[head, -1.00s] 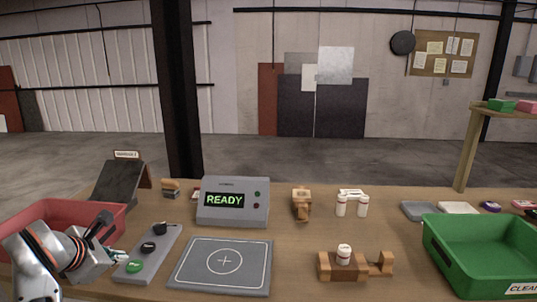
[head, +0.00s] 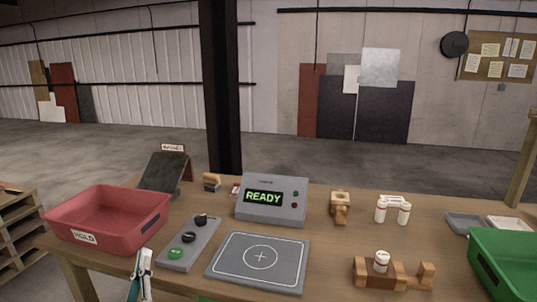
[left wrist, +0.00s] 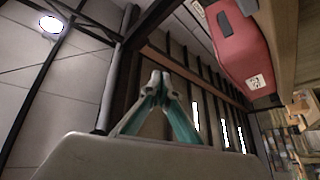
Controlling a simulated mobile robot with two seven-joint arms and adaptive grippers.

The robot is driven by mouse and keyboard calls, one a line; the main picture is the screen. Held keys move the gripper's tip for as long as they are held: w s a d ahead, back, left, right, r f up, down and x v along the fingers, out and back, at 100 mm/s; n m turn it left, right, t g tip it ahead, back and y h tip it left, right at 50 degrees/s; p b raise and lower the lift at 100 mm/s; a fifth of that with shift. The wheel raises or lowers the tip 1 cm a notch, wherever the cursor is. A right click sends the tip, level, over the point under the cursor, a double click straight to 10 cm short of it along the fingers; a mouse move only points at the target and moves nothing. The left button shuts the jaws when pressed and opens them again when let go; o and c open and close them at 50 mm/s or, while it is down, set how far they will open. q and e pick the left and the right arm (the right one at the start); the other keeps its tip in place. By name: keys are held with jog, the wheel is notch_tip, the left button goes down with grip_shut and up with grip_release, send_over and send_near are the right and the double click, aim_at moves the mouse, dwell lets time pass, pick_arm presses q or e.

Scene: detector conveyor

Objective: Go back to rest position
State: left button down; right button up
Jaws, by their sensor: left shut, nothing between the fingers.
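My left gripper (head: 141,272) shows at the bottom of the head view, at the table's front edge, below the button panel and right of the red bin. In the left wrist view its two fingers (left wrist: 160,80) meet at their tips with nothing between them. Most of the left arm is out of the head view. My right gripper is in neither view.
The wooden table (head: 330,230) holds a red bin (head: 107,215), a button panel (head: 190,243), a flat plate with a circle (head: 260,262), a READY detector box (head: 271,199), a wooden holder (head: 394,274) and a green bin (head: 505,260). A shelf (head: 18,225) stands at left.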

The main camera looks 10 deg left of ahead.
pick_arm(q)
jog(key=s+d+f+m+g+h, duration=0.25)
jog(key=d+f+m+h, duration=0.35)
jog(key=f, duration=0.3)
jog(key=s+d+f+m+g+h, duration=0.25)
jog(key=d+f+m+h, duration=0.3)
jog(key=d+f, duration=0.3)
jog(key=s+d+f+m+g, duration=0.1)
jog(key=s+f+m+g, duration=0.1)
jog(key=s+f, duration=0.4)
jog(key=s+d+f+m+g, duration=0.1)
jog(key=s+f+m+g, duration=0.1)
jog(key=s+f, duration=0.4)
notch_tip(320, 180, down, 5)
jog(key=shift+d+f+g+y, duration=0.2)
jog(key=shift+g+y, duration=0.25)
jog(key=shift+g, duration=0.45)
